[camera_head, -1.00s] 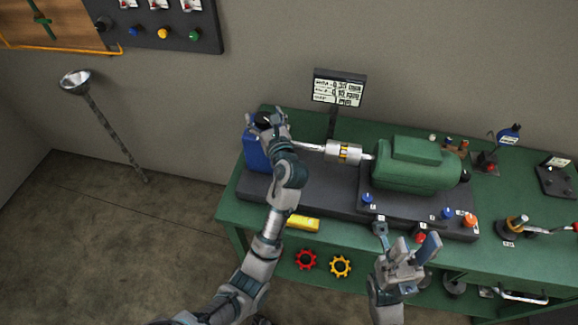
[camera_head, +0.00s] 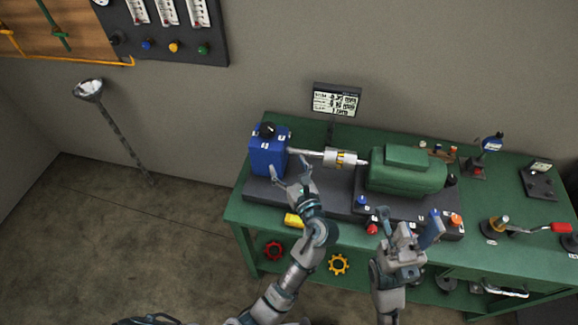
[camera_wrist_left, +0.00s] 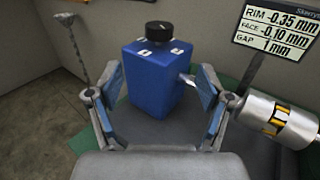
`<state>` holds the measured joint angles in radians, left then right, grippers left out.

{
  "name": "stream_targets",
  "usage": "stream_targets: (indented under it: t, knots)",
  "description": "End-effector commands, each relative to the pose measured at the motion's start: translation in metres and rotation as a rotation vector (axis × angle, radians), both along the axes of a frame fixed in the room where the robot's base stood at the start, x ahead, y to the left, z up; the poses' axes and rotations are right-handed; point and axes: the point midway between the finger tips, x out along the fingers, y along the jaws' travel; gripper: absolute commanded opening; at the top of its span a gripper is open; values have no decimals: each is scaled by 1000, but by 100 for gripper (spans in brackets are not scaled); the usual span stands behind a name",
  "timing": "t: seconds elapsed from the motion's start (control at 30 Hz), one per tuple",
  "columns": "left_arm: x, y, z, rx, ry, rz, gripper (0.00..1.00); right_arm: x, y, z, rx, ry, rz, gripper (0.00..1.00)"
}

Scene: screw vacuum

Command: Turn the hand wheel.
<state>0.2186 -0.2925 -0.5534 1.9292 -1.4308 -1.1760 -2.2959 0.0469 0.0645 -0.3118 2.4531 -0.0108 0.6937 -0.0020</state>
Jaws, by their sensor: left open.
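A blue box (camera_head: 268,155) stands at the left end of the bench with a round black knob (camera_head: 266,130) on top. I cannot tell for sure that this knob is the hand wheel. My left gripper (camera_head: 290,173) is open and empty in front of the box, apart from the knob. In the left wrist view the blue box (camera_wrist_left: 155,80) shows between the spread fingers, with the knob (camera_wrist_left: 158,27) above and beyond them. My right gripper (camera_head: 408,222) is open and empty over the front edge of the bench.
A silver coupling (camera_head: 340,158) and shaft join the box to a green motor (camera_head: 405,172). A display (camera_head: 337,101) stands behind. A red-handled lever (camera_head: 560,228) lies at the right.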

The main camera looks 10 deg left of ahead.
Motion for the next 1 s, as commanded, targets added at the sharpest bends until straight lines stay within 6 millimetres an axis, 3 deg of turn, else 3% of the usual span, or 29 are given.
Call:
stream_targets:
  t: [0.5,0.57,0.67,0.77,0.87,0.9,0.97,1.0]
  knots:
    - [-10,-5,-3,-9,0,1,79,1,0,5,-2,7,-1,40]
    - [-11,0,-11,-48,2,4,79,8,2,2,-11,43,-5,40]
    - [-18,16,-45,-225,5,15,79,38,7,-12,-55,212,-25,40]
    - [-38,43,-102,-541,-2,72,79,88,13,-53,-130,515,-57,40]
    - [-72,70,-163,-918,-30,197,79,134,14,-125,-223,893,-93,40]
    - [-87,79,-184,-1061,-48,264,79,146,13,-159,-258,1045,-104,40]
    - [-112,90,-212,-1263,-79,375,79,155,9,-213,-312,1269,-121,40]
    - [-128,96,-228,-1383,-102,455,79,156,5,-250,-345,1413,-129,40]
